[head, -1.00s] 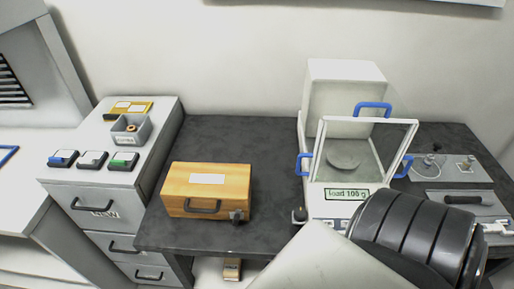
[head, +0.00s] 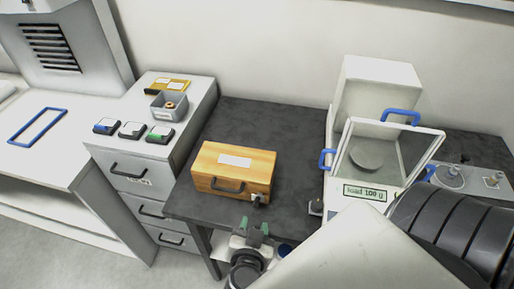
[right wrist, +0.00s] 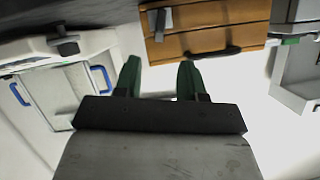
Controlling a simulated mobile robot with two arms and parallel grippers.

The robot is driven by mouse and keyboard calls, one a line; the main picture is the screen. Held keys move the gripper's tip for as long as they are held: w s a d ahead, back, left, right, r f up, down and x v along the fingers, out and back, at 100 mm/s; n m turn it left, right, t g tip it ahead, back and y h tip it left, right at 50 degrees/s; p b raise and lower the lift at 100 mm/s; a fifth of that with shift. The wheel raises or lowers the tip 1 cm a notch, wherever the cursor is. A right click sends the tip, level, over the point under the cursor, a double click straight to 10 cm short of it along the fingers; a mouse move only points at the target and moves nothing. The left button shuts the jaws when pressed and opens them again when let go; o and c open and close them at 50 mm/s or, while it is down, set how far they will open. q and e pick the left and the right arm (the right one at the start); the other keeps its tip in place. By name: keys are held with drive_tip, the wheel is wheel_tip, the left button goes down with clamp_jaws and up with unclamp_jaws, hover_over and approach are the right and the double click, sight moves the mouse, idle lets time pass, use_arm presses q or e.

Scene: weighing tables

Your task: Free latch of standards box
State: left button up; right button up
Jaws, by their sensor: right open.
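The standards box (head: 232,171) is a closed orange wooden case with a white label on its lid, on the dark table. A dark handle (head: 228,186) is on its front. A small grey and black latch (head: 257,199) sits at its front right corner. My right gripper (head: 254,227), with green fingers, is open and empty in front of the box, below the latch and apart from it. In the right wrist view the box (right wrist: 205,18) appears upside down beyond the open fingers, with its latch (right wrist: 160,20) and handle. My left gripper is not in view.
A balance (head: 372,160) with glass doors and blue handles stands right of the box. A drawer cabinet (head: 150,152) stands left, with a grey bin (head: 170,105) and small cases on top. The dark table (head: 250,125) is clear behind the box.

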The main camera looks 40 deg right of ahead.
sight(257, 202)
drive_tip(key=p+x, duration=0.1)
drive_tip(key=x, duration=0.8)
drive_tip(key=shift+w+d, duration=0.2)
clamp_jaws()
